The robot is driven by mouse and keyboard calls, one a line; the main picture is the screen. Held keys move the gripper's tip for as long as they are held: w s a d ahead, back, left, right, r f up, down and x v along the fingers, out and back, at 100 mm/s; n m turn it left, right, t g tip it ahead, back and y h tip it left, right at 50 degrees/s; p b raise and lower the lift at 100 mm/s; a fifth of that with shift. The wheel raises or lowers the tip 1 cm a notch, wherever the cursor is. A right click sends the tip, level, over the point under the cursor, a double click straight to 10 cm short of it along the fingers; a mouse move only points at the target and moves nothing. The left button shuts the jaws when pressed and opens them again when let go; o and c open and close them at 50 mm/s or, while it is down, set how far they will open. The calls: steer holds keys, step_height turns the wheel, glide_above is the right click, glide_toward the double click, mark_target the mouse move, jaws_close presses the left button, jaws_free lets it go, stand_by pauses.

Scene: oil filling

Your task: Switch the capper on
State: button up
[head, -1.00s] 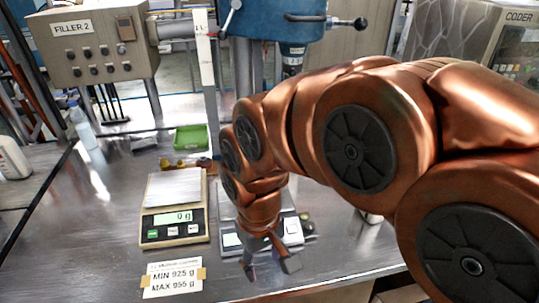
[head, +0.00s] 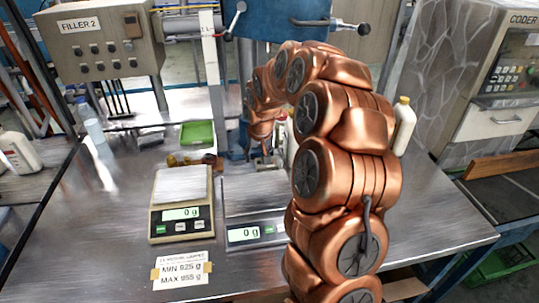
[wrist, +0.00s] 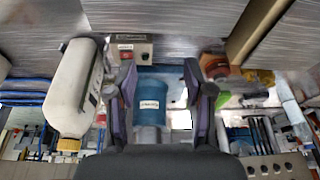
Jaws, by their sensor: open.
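A blue machine (head: 275,22) with a white label on its lower column stands at the back centre in the head view; I take it to be the capper. My arm hides part of the machine's base.
Two scales reading 0 g, one at left (head: 180,213) and one in the middle (head: 255,232), stand on the metal bench (head: 430,215). A white bottle with a yellow cap (head: 404,128) stands right of my arm. The FILLER 2 panel (head: 98,45) is at left.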

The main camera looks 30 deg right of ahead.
steer(key=shift+m+t+h, duration=0.4)
steer(key=shift+m+h, duration=0.1)
steer(key=shift+m, duration=0.1)
steer(key=shift+w+d+f+p, duration=0.65)
steer(key=shift+w+d+f, duration=0.5)
steer(key=shift+d+f, duration=0.5)
steer(key=shift+w+d+f+p, duration=0.6)
steer(key=shift+w+d+f, duration=0.7)
steer(key=shift+f, duration=0.5)
steer(key=shift+w+d+f+p, duration=0.65)
steer(key=shift+w+d+f, duration=0.35)
steer(key=shift+d+f, duration=0.7)
jaws_close()
